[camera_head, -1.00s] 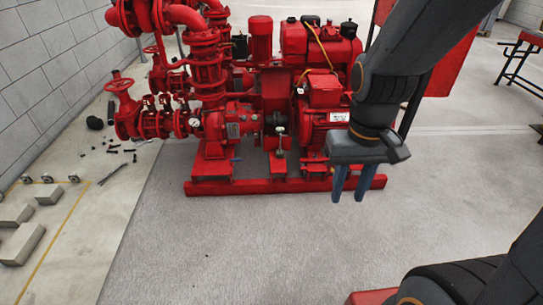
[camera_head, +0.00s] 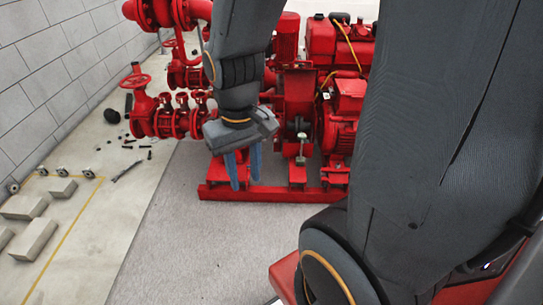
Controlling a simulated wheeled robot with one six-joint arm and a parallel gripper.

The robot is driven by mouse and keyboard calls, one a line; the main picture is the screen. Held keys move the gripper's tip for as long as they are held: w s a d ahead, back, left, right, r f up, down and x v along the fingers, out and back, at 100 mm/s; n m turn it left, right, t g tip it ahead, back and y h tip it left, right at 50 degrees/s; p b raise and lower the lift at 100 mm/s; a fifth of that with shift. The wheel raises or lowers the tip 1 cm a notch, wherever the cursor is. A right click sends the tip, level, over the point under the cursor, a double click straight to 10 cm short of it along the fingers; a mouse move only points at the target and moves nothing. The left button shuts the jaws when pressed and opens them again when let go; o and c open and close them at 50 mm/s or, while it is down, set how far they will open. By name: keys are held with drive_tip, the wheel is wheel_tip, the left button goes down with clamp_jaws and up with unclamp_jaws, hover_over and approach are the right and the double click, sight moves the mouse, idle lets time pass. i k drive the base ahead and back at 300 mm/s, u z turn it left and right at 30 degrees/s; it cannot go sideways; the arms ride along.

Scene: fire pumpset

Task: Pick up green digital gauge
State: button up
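My gripper (camera_head: 245,182) hangs with its two blue fingers pointing down in front of the red pump set. The fingers are apart with nothing between them. I cannot make out a green digital gauge. Several small round grey items, perhaps gauges, lie on the pale floor at the far left, such as one round item (camera_head: 88,173) and another round item (camera_head: 12,187). They are too small to tell their colour or type. My gripper is well to the right of them and apart from them.
The red pump set (camera_head: 290,110) with pipes and valves stands behind my gripper on a red base frame (camera_head: 275,194). Grey blocks (camera_head: 35,240) and small dark tools (camera_head: 128,170) lie on the left floor near a grey wall (camera_head: 60,70). The grey floor (camera_head: 200,250) in front is clear.

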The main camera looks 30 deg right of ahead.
sight(301, 137)
drive_tip(key=u, duration=0.1)
drive_tip(key=i, duration=0.75)
drive_tip(key=z, duration=0.55)
drive_tip(key=i, duration=0.7)
drive_tip(key=z, duration=1.15)
drive_tip(key=i, duration=0.25)
drive_tip(key=z, duration=0.15)
